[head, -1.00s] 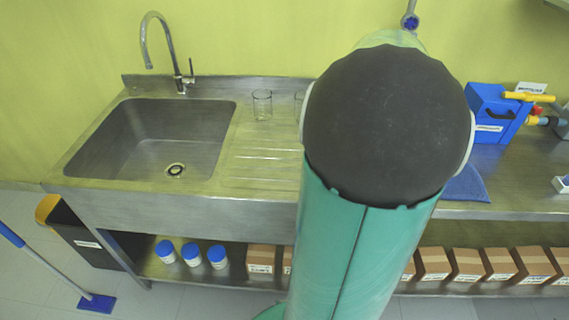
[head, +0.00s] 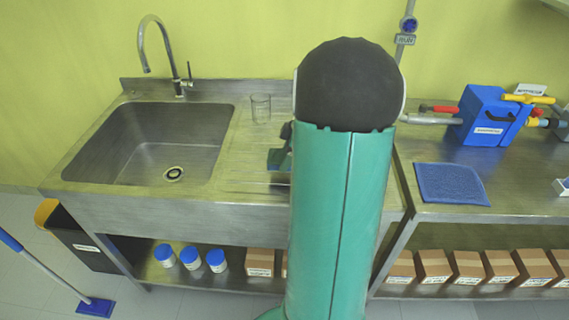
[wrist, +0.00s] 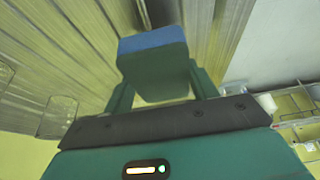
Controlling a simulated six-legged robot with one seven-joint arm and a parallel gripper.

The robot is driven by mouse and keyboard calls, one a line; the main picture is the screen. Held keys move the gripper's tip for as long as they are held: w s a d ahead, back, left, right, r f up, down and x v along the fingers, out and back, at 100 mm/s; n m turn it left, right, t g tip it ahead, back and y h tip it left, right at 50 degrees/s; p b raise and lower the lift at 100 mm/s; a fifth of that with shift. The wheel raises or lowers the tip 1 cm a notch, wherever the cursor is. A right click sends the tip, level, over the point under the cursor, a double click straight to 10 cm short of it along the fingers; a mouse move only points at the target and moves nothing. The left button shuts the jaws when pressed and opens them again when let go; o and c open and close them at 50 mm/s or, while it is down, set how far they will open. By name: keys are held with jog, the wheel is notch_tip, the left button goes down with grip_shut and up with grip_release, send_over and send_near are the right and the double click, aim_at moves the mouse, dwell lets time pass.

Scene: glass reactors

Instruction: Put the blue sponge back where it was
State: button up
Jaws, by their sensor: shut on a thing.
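The blue sponge (wrist: 151,40) shows as a blue strip at the end of my gripper (wrist: 155,72) in the wrist view. In the head view part of my gripper (head: 279,158) shows over the ribbed drainboard (head: 247,165), just right of the sink. My arm hides the rest of it and the sponge there. I cannot tell whether the sponge touches the metal.
A glass beaker (head: 260,107) stands at the back of the drainboard. The sink (head: 150,140) with its tap (head: 160,50) lies left. The front of the drainboard looks clear.

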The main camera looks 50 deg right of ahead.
jog(key=shift+w+f, duration=0.25)
jog(key=shift+f, duration=0.75)
jog(key=shift+w+f, duration=0.2)
jog(key=shift+f, duration=0.75)
jog(key=o, duration=0.9)
jog(key=shift+f, duration=0.1)
jog(key=shift+o, duration=0.3)
jog(key=v, duration=1.2)
